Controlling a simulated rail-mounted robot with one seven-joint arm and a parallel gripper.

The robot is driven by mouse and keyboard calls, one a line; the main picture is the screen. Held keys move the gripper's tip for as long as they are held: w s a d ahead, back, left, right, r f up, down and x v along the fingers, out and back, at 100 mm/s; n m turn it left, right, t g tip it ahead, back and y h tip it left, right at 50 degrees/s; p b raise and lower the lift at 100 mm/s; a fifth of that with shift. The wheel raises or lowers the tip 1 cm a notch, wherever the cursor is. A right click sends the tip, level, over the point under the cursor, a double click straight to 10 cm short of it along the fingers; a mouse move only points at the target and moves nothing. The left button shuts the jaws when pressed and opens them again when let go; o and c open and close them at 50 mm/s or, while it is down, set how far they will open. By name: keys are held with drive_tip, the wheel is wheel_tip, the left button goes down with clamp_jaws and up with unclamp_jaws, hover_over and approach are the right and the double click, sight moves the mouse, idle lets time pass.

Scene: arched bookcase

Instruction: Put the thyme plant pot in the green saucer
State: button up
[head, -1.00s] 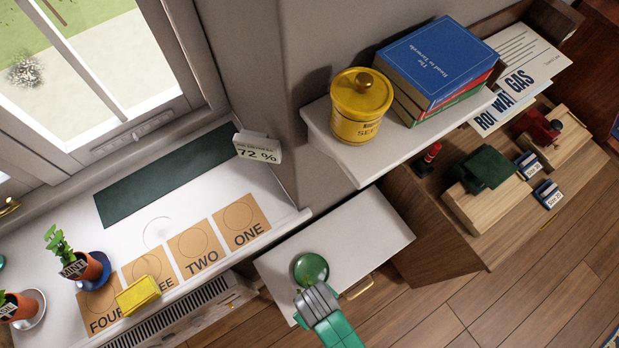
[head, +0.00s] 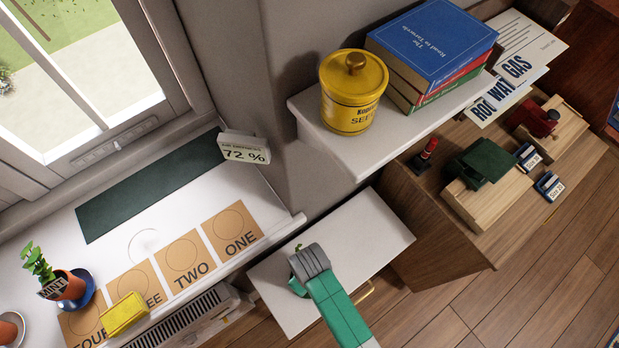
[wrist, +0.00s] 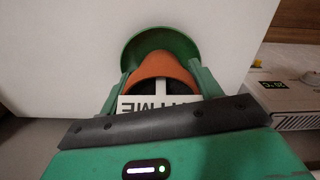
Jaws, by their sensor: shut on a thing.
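My gripper (wrist: 160,86) is shut on an orange-brown pot (wrist: 158,66). The pot's white label (wrist: 150,103) appears upside down and reads as part of "THYME". The green saucer (wrist: 180,42) shows around the pot's far side in the wrist view, on a white surface. I cannot tell whether the pot rests on it or hangs just above. In the head view my gripper (head: 306,264) covers the pot and most of the saucer; a small green plant tip (head: 298,247) shows beside it.
The white top (head: 365,232) is otherwise clear. A white shelf (head: 385,140) with a yellow jar (head: 352,95) and books (head: 430,50) stands behind. On the windowsill are a mint pot (head: 63,284), a yellow object (head: 123,315) and numbered cards (head: 187,262).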

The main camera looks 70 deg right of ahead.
drive_tip(key=o, duration=1.2)
drive_tip(key=shift+c, duration=0.2)
wheel_tip(320, 180, up, 12)
drive_tip(key=p, duration=0.4)
drive_tip(key=shift+r+p, duration=0.1)
drive_tip(key=shift+p, duration=0.2)
